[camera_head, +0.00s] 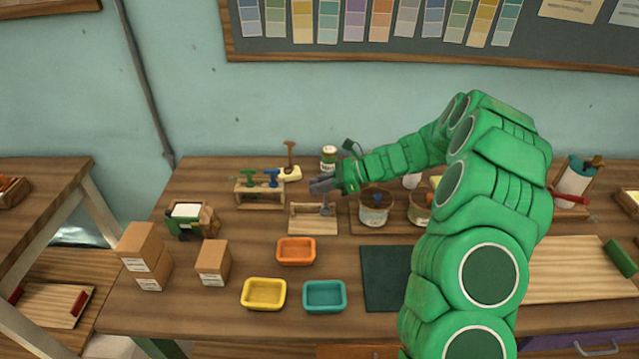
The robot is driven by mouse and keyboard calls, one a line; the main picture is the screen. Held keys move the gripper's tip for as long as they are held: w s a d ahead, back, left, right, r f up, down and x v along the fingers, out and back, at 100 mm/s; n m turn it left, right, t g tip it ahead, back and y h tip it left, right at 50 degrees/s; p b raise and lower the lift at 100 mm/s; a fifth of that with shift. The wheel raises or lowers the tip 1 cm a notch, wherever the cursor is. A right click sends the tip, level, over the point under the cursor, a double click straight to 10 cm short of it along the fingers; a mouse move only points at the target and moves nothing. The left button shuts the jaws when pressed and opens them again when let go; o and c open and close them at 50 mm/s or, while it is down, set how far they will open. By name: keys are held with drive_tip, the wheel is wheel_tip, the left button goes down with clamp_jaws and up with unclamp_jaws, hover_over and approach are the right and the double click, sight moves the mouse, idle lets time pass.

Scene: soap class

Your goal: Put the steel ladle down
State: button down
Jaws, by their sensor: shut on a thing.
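My gripper (323,186) is at the middle of the workbench, reaching in from the right, with its dark fingers pointing left. It is shut on the steel ladle (326,209), a small grey shape hanging below the fingers. The ladle's upper part is mostly hidden by the fingers. Its lower end shows in front of the right part of a low pale wooden rack (305,222). I cannot tell whether it touches the rack or hangs just above it.
A wooden stand (260,196) with coloured-handled tools is left of the gripper. A white-lidded jar (328,156) stands behind, and a glass pot (373,211) close right. Orange (296,262), yellow (264,306) and teal (324,309) trays lie in front. Cardboard boxes (213,262) stand left.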

drive_tip(key=shift+f, duration=0.25)
drive_tip(key=c, duration=1.1)
unclamp_jaws()
drive_tip(key=shift+o, duration=0.2)
drive_tip(key=shift+r, duration=0.45)
drive_tip(key=v, duration=1.2)
drive_tip(key=s+a+r+n+g+h, duration=0.1)
drive_tip(key=s+a+r+n+h, duration=0.15)
drive_tip(key=s, duration=0.45)
drive_tip(key=s+a+r+n+g+h, duration=0.15)
drive_tip(key=s+r+n, duration=0.25)
drive_tip(key=s, duration=0.4)
drive_tip(key=s+a+r+n+g+h, duration=0.1)
drive_tip(key=s+a+r+n, duration=0.2)
drive_tip(key=s, duration=0.4)
drive_tip(key=s+d+n+t+h, duration=0.1)
drive_tip(key=s+d+n+h, duration=0.3)
drive_tip(key=s, duration=0.8)
drive_tip(key=s+d+n+h, duration=0.4)
drive_tip(key=s+d, duration=0.3)
drive_tip(key=s, duration=0.5)
drive_tip(key=shift+s+d+t, duration=0.2)
drive_tip(key=shift+s+t, duration=0.15)
